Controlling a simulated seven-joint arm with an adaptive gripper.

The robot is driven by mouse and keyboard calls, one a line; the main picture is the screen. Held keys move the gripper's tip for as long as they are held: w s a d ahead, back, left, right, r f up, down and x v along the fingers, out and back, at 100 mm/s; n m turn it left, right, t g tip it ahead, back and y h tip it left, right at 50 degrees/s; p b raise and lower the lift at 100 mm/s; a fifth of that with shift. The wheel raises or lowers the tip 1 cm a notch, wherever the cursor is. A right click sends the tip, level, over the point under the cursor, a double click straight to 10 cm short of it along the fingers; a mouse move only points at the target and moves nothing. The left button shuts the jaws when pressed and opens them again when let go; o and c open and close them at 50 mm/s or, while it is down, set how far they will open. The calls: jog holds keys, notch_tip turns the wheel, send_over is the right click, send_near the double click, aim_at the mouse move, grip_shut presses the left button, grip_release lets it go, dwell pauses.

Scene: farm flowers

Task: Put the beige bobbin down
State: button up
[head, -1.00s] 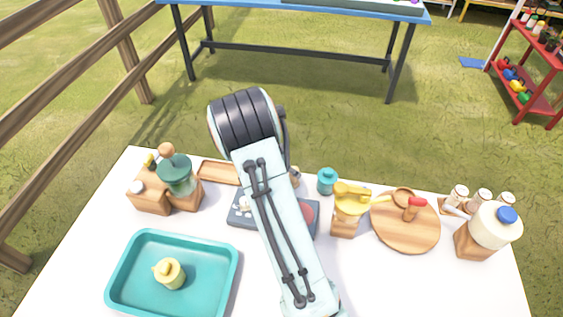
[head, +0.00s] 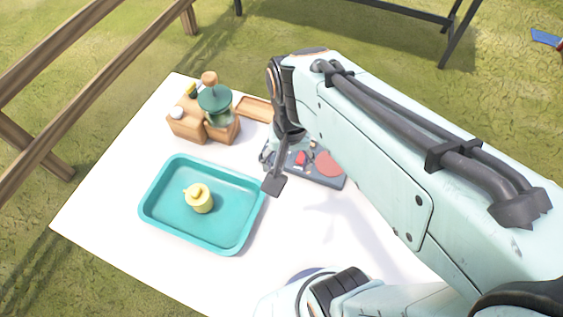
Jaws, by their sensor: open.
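My gripper (head: 271,170) is open over the white table, to the right of the teal tray and at the left end of a grey board. One dark fingertip pad shows clearly, and nothing shows between the fingers. I cannot make out a clearly beige bobbin; it may be hidden by my arm. A small pale yellow, knobbed object (head: 200,199) stands upright inside the teal tray (head: 164,228), apart from my gripper. I cannot tell whether it is the bobbin.
The grey board (head: 320,179) carries a red disc (head: 330,164) and a small red piece.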

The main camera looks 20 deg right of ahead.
jog(key=s+a+n+g, duration=0.1)
jog(key=s+a+n, duration=0.2)
jog(key=s, duration=0.6)
jog(key=shift+s+a+r+n+y, duration=0.35)
jog(key=shift+r+n+y, duration=0.1)
jog(key=shift+n, duration=0.75)
